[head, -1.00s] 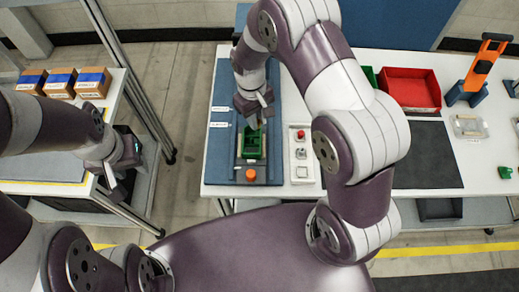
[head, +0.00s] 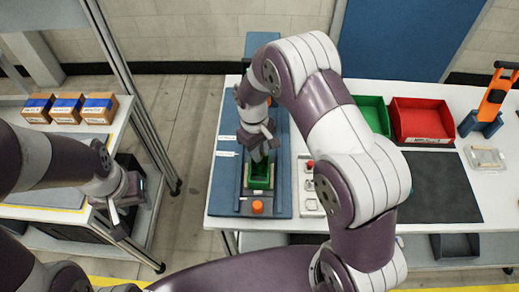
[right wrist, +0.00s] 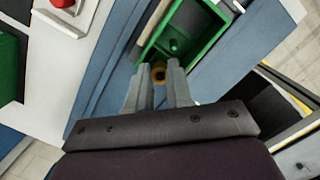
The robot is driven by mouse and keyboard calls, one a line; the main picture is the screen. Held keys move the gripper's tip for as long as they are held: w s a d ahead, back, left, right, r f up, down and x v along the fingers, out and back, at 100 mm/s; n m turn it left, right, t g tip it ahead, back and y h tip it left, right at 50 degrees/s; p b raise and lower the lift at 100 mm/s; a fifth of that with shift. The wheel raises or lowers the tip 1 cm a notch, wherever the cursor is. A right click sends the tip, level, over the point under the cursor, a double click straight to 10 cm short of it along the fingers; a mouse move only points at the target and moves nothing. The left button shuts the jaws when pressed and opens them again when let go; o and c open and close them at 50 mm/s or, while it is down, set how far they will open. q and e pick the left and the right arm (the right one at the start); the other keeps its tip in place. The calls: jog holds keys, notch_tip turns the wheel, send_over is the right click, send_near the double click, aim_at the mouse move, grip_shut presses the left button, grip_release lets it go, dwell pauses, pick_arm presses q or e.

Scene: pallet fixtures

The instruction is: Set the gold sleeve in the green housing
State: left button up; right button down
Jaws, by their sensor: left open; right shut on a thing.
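The green housing (head: 261,183) sits on a blue board on the white table. It also shows in the right wrist view (right wrist: 206,33) as an open box with a small round feature inside. My right gripper (head: 260,156) points down at the far end of the housing. In the right wrist view its fingers (right wrist: 158,84) are shut on the gold sleeve (right wrist: 158,73), a small ring at their tips. The sleeve overlaps the housing's rim in that view; its height over the housing is unclear. My left gripper (head: 116,218) is open and empty at the left.
An orange knob (head: 257,207) stands just in front of the housing. A white tray (head: 309,205) with small parts lies to its right. A green bin (head: 371,114) and a red bin (head: 421,120) stand further right, behind a dark mat (head: 440,187).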

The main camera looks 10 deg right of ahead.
jog(key=shift+s+f, duration=0.25)
jog(key=shift+s, duration=0.1)
jog(key=shift+f, duration=0.1)
jog(key=shift+s+f+p, duration=0.1)
jog(key=shift+s+p, duration=0.15)
jog(key=shift+p, duration=0.05)
dwell(0.5)
jog(key=c, duration=1.3)
grip_release()
jog(key=shift+c, duration=0.2)
jog(key=shift+w+r+p, duration=0.25)
jog(key=shift+r+p, duration=0.5)
jog(key=shift+r, duration=0.05)
jog(key=shift+d+r+p, duration=0.1)
jog(key=shift+r+p, duration=0.3)
jog(key=shift+r, duration=0.3)
jog(key=shift+w, duration=0.1)
